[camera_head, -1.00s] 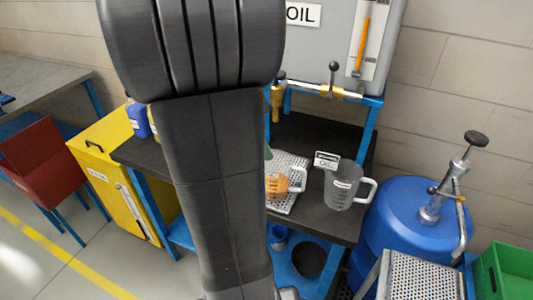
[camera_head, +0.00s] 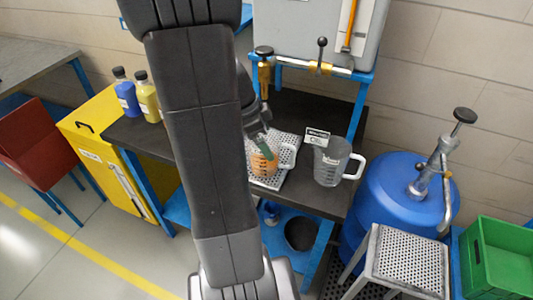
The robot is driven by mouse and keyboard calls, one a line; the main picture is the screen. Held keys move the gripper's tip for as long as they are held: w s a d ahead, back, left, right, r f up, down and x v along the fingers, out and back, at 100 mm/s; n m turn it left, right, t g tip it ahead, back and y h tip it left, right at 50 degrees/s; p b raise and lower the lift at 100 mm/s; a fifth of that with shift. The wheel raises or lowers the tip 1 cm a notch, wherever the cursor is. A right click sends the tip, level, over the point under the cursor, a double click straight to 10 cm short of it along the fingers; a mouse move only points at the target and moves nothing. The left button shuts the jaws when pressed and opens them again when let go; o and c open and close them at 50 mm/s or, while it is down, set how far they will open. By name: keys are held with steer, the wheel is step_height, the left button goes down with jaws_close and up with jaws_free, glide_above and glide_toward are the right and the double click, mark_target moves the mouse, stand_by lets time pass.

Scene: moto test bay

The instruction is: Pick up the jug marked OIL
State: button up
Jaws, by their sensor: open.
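A clear grey jug (camera_head: 329,163) stands upright on the dark bench top, its handle to the right. A small white card (camera_head: 317,137) is at its upper left; its print is too small to read surely now. A second jug (camera_head: 263,161) with orange content stands on a perforated plate, its handle also to the right. The dark end of my arm with my gripper (camera_head: 258,122) is above this second jug, partly hidden by my arm. It is open and apart from the clear jug. A green piece shows there; I cannot tell what it belongs to.
A grey tank (camera_head: 320,28) with a tap (camera_head: 264,75) stands above the bench's back. A blue drum (camera_head: 395,195) with a pump and a perforated stool (camera_head: 402,258) are at right. Blue (camera_head: 126,97) and yellow (camera_head: 148,97) bottles stand left on the bench.

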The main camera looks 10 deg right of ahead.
steer(key=shift+x, duration=1.35)
steer(key=c, duration=1.1)
steer(key=shift+r, duration=0.2)
steer(key=shift+c, duration=0.2)
